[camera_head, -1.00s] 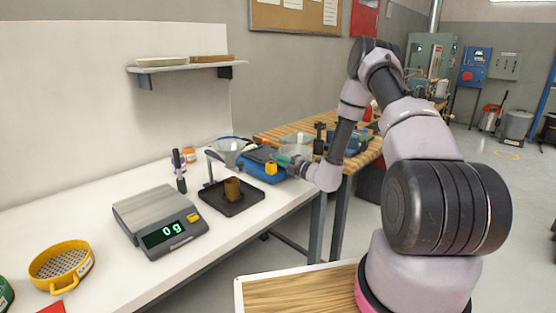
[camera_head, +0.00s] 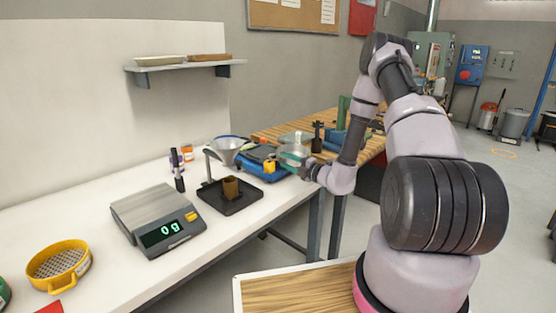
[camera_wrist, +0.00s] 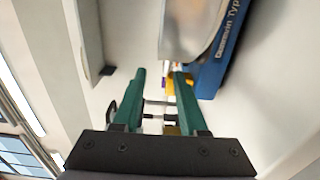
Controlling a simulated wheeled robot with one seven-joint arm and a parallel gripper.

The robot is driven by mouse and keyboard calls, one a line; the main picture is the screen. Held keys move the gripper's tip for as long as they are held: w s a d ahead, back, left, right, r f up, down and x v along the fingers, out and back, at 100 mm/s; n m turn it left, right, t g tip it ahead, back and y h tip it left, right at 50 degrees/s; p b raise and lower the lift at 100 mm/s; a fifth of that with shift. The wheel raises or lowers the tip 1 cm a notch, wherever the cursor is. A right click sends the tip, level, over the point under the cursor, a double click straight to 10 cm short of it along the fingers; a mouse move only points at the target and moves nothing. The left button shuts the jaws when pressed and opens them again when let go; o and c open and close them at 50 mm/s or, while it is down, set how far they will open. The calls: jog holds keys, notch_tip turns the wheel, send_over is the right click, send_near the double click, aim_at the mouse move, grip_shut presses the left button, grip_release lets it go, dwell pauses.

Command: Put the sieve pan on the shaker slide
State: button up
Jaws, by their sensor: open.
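A round yellow sieve with a mesh floor (camera_head: 58,265), which looks like the sieve pan, lies on the white bench at the lower left. A blue machine with yellow parts (camera_head: 262,167) stands at the bench's far right end. It may carry the shaker slide, but I cannot tell which part that is. In the wrist view its blue labelled side (camera_wrist: 222,55) shows beside a grey metallic part. My gripper (camera_head: 290,160), with green fingers, is open and appears empty beside the machine, far from the yellow sieve. The wrist view shows the gap between the fingers (camera_wrist: 158,88).
A scale reading 0 g (camera_head: 158,220) and a black tray with a brown cup (camera_head: 230,188) stand between the sieve and the machine. A wall shelf (camera_head: 185,66) hangs above. A wooden table (camera_head: 275,133) stands behind.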

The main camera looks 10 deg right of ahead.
jog(key=v, duration=0.6)
jog(key=s+a+r+n+g+y, duration=0.1)
jog(key=s+a+r+n+g, duration=0.35)
jog(key=r+n, duration=0.3)
jog(key=s+a+r+n+g+y, duration=0.1)
jog(key=s+a+r+n+g, duration=0.25)
jog(key=s+r+n, duration=0.45)
jog(key=s+a+r+n+g+y, duration=0.1)
jog(key=s+a+r+n+g, duration=0.35)
jog(key=n, duration=0.45)
jog(key=s+d+r+n+t+h, duration=0.5)
jog(key=s+d+r+n+h, duration=0.6)
jog(key=n, duration=0.7)
notch_tip(320, 180, up, 3)
jog(key=s, duration=0.3)
jog(key=shift+d+h, duration=0.3)
jog(key=shift+o, duration=0.3)
jog(key=shift+r, duration=0.1)
